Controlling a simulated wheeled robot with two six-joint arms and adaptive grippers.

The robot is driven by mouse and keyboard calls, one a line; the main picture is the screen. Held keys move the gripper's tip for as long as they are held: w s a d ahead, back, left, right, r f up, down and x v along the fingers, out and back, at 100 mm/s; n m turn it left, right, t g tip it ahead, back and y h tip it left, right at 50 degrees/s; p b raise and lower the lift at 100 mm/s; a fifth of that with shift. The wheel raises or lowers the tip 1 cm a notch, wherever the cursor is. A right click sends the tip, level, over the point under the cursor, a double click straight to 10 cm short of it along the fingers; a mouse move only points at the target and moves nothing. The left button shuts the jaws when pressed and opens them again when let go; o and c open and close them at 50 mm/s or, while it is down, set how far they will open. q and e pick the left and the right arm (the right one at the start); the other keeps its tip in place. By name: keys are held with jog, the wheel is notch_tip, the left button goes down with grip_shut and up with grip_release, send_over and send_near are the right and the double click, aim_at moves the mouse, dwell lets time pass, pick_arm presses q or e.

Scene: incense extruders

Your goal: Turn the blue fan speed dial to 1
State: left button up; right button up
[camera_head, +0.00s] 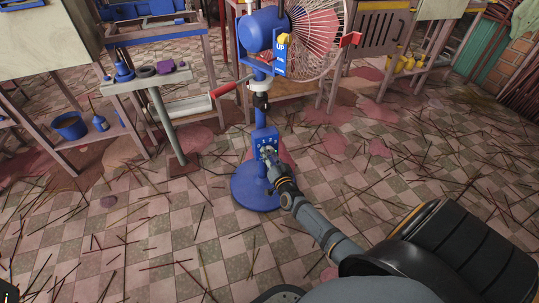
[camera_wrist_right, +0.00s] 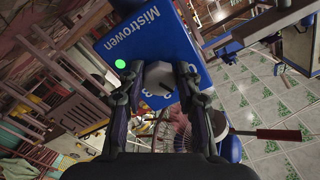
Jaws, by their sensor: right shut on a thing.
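The blue pedestal fan (camera_head: 262,188) stands on the floor, with a control box (camera_head: 267,137) low on its post. In the right wrist view the blue box face (camera_wrist_right: 140,40) reads "Mistrowen" and has a lit green spot (camera_wrist_right: 120,63). The speed dial (camera_wrist_right: 158,76) is a pale grey knob with a dark pointer mark. White numerals beside it are partly hidden by my fingers. My right gripper (camera_head: 269,158) is at the box front; its two fingers (camera_wrist_right: 159,88) are shut on the dial from both sides. My left gripper is not in view.
A wire fan cage (camera_head: 318,35) is above the box. A narrow stand (camera_head: 160,100) with small items and a blue bucket (camera_head: 70,126) are on the left. Thin sticks and reddish stains cover the tiled floor. Workbenches line the back.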

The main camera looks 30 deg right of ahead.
jog(key=o, duration=1.2)
jog(key=shift+c, duration=0.2)
jog(key=shift+s, duration=0.1)
jog(key=v, duration=1.2)
jog(key=shift+a, duration=0.1)
